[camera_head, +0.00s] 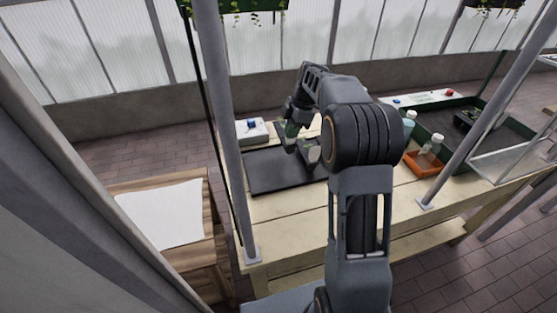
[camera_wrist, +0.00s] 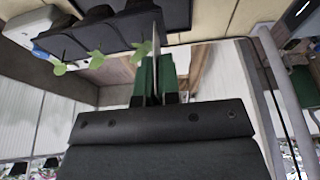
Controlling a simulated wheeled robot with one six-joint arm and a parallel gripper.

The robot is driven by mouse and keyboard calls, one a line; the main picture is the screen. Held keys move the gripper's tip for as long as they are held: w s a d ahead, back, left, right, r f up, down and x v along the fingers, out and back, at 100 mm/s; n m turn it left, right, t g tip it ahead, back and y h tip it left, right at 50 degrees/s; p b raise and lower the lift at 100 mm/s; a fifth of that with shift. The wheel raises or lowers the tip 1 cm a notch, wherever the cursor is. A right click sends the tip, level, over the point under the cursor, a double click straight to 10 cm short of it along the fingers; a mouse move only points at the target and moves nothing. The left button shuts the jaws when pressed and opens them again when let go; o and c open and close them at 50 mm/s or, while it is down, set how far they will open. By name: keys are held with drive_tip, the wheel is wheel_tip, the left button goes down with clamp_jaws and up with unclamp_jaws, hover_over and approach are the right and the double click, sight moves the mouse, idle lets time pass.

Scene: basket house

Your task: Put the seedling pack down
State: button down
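The seedling pack (camera_wrist: 125,28) is a set of black cells with several small green seedlings. It fills the top of the wrist view, which looks upside down. My gripper (camera_wrist: 157,65) has its green fingertips close together, with a thin upright piece of the pack between them. It is shut on the pack. In the head view my gripper (camera_head: 305,150) is over the dark flat tray (camera_head: 270,180) on the wooden bench. My arm largely hides the pack there, so I cannot tell whether it touches the tray.
A white box with a blue button (camera_head: 252,131) stands behind the tray. An orange tray (camera_head: 424,167) with bottles and a large dark crate (camera_head: 485,125) are to the right. Grey posts (camera_head: 228,130) rise at the bench's front. The bench's front strip (camera_head: 290,222) is clear.

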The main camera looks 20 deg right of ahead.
drive_tip(key=s+a+f, duration=0.1)
drive_tip(key=a+f, duration=0.4)
drive_tip(key=f, duration=0.4)
drive_tip(key=shift+s+a+f, duration=0.2)
drive_tip(key=shift+a, duration=0.1)
drive_tip(key=c, duration=1.3)
unclamp_jaws()
drive_tip(key=shift+c, duration=0.2)
drive_tip(key=v, duration=1.1)
drive_tip(key=s+a+r+m+t+h, duration=0.1)
drive_tip(key=s+a+r+m+h, duration=0.15)
drive_tip(key=s+m, duration=0.7)
drive_tip(key=s+a+f+m+t, duration=0.1)
drive_tip(key=s+f+m, duration=0.3)
drive_tip(key=s+m, duration=0.4)
drive_tip(key=s+t, duration=0.1)
drive_tip(key=s, duration=0.5)
drive_tip(key=shift+s+f+h, duration=0.15)
drive_tip(key=shift+h, duration=0.2)
